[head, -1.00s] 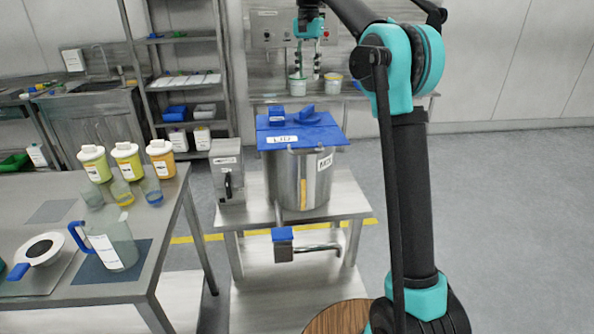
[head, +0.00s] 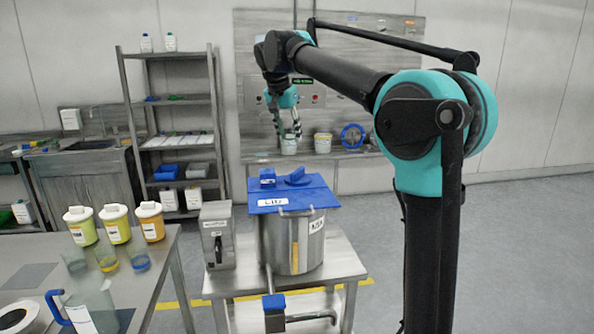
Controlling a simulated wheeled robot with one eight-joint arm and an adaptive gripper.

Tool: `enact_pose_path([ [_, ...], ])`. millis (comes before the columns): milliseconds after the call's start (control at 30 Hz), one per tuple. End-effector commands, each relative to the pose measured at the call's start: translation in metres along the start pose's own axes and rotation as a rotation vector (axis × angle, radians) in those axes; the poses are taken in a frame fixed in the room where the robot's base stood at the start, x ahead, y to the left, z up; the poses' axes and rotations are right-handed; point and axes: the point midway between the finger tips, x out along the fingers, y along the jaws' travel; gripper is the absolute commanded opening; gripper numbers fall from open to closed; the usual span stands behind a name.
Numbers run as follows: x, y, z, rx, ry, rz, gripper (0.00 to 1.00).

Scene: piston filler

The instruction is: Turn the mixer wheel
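A blue round wheel with spokes (head: 353,136), which looks like the mixer wheel, stands upright at the far bench, right of two small tubs. The fingertips appear just above or in front of a small whitish tub (head: 289,147); I cannot tell which.
A second tub (head: 322,143) sits between the gripper and the wheel. A steel pot with a blue lid (head: 293,194) and a grey control box (head: 217,236) stand on a nearer table. A side table (head: 165,262) with jars and a jug is at left. The floor at right is clear.

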Motion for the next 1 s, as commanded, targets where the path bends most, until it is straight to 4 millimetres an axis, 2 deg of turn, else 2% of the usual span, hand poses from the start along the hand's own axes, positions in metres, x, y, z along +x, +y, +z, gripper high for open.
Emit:
enact_pose_path([
  [600, 0.12, 0.0, 0.0, 0.001, -0.001, 0.0, 0.36],
  [800, 0.144, 0.0, 0.0, 0.0, -0.002, 0.0, 0.36],
  [1000, 0.152, 0.0, 0.001, -0.001, -0.002, 0.0, 0.36],
])
